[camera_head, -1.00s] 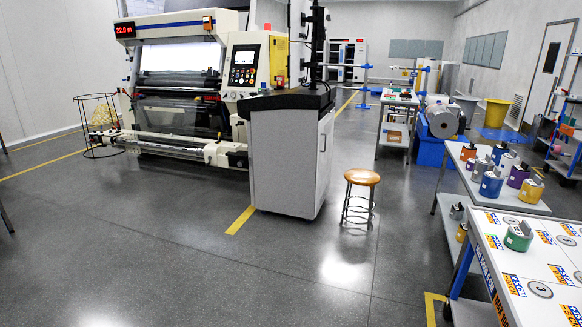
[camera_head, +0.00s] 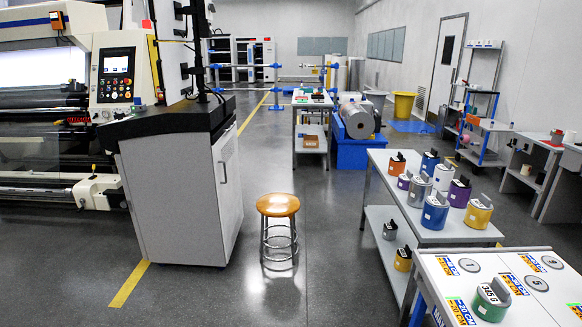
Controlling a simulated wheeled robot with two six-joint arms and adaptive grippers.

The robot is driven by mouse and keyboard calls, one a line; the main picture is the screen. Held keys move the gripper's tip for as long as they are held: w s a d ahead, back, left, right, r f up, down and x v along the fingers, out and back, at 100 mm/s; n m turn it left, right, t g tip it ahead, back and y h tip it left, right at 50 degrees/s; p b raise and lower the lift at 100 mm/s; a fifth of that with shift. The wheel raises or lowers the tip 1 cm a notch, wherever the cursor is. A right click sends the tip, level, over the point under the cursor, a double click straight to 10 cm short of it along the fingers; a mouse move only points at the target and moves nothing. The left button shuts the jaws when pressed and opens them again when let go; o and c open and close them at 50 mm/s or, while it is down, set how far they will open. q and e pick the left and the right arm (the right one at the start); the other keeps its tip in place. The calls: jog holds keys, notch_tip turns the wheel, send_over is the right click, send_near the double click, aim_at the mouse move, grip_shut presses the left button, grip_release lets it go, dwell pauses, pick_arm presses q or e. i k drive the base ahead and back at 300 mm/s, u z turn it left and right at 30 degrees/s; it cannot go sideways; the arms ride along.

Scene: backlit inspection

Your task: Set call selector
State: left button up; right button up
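A cream control panel (camera_head: 115,78) stands on the machine at the upper left. It has a lit screen (camera_head: 117,63) and several small coloured buttons and knobs below it. I cannot tell which of these, if any, is the call selector; they are too small. Neither of my grippers is in view.
A white cabinet (camera_head: 190,200) with a dark top stands right of the machine (camera_head: 40,100). A wooden-topped stool (camera_head: 278,205) is beside it. Tables with weights (camera_head: 437,212) and numbered pads (camera_head: 469,265) fill the lower right. Grey floor (camera_head: 220,295) in front is open.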

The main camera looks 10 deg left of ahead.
aim_at(119, 118)
jog(key=u, duration=0.35)
jog(key=i, duration=1.8)
jog(key=u, duration=1.05)
jog(key=i, duration=0.65)
jog(key=u, duration=1.65)
jog(key=i, duration=3.45)
jog(key=z, duration=3.85)
